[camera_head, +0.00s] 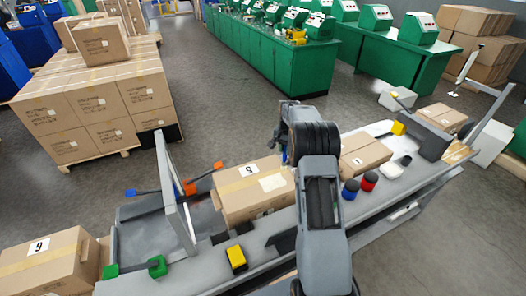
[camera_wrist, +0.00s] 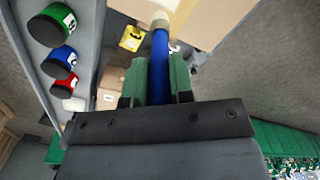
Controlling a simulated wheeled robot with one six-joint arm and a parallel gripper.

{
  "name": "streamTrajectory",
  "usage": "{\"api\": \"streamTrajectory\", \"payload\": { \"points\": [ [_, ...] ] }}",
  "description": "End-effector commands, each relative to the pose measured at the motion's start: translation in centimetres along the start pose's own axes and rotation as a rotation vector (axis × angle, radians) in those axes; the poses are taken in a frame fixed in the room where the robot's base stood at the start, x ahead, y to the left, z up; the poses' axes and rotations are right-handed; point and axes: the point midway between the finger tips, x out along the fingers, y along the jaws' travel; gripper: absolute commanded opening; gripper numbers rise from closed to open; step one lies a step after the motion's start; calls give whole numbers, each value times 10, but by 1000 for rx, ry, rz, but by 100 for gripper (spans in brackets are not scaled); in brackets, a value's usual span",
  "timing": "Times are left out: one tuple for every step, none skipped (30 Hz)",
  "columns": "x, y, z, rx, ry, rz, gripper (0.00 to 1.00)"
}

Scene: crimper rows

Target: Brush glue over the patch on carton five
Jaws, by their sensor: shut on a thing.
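Carton five (camera_head: 238,198) lies on the bench, left of my arm, with a "5" label and a plain pale patch (camera_head: 272,183) on its top. My gripper (camera_wrist: 160,75) is shut on a brush (camera_wrist: 160,55) with a blue handle and a pale tip, seen in the wrist view. The brush tip points away from the jaws, over a brown carton face; I cannot tell whether it touches. In the head view my arm hides most of the gripper and the right end of carton five.
Blue (camera_head: 350,189) and red (camera_head: 370,181) pots stand right of my arm. A green pot (camera_wrist: 52,25) shows in the wrist view. Another carton (camera_head: 368,152) sits farther right on the bench; carton six (camera_head: 60,270) is at lower left. A grey upright frame (camera_head: 174,200) stands left of carton five.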

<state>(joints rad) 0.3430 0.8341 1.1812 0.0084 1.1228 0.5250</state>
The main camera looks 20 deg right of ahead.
Motion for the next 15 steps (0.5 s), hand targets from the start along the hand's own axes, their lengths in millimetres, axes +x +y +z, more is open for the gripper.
{"api": "streamTrajectory", "payload": {
  "points": [
    [-8, -1, 0, -1, 1, -1, 0],
    [-11, -1, 0, -1, 1, -1, 0],
    [-14, -1, 0, -2, 1, -1, 0],
    [-17, -2, 1, -2, 1, -1, 0],
    [-19, -2, 1, -3, 1, 0, 0],
    [-22, -2, 1, -3, 0, 0, 0],
    [-24, -2, 1, -3, 0, 0, 0],
    [-25, -2, 1, -3, 0, 0, 0],
    [-27, -2, 1, -4, 0, 0, 0],
    [-28, -2, 1, -4, 0, 0, 0],
    [-29, -3, 2, -4, 0, 0, 0],
    [-30, -3, 2, -4, 0, 0, 0],
    [-30, -3, 2, -4, 0, 0, 0],
    [-30, -3, 2, -4, 0, 0, 0],
    [-30, -3, 2, -4, 0, 0, 0]
  ]
}}
